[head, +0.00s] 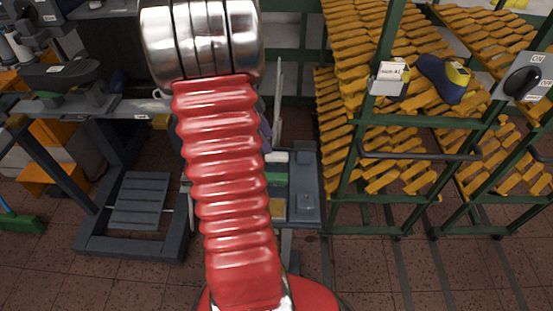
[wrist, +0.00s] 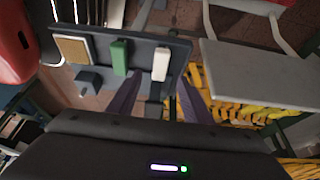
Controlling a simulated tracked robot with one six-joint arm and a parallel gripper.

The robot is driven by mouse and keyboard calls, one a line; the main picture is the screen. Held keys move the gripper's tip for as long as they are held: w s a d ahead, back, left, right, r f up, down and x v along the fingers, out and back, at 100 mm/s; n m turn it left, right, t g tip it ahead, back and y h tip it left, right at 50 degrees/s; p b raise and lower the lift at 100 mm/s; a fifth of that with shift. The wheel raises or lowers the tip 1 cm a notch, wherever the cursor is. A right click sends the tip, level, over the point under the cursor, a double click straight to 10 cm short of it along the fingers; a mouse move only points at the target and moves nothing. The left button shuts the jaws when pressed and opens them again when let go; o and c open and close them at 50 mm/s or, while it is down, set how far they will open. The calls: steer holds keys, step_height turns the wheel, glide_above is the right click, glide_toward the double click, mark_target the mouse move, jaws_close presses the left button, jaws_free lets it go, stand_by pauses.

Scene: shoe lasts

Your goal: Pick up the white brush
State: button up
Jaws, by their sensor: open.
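The white brush (wrist: 161,62) lies on a small grey-blue tray (wrist: 185,52), beside a green brush (wrist: 120,57). In the head view the white brush (head: 277,156) shows partly, just right of my red arm. My gripper (wrist: 158,84) is open, with its two dark purple fingers pointing toward the tray. In the wrist view the white brush appears between and just beyond the fingertips; I cannot tell the remaining distance. Nothing is held. In the head view my arm hides nearly all of the gripper.
A tan pad (wrist: 73,49) sits on the tray left of the green brush, with a grey block (wrist: 88,81) near it. A grey panel (wrist: 262,72) is close on the right in the wrist view. Green racks with yellow slats (head: 340,100) stand right of the tray.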

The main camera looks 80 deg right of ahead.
mark_target(277, 155)
steer(key=shift+x, duration=1.85)
steer(key=shift+x, duration=2.6)
steer(key=shift+c, duration=0.4)
steer(key=c, duration=1.1)
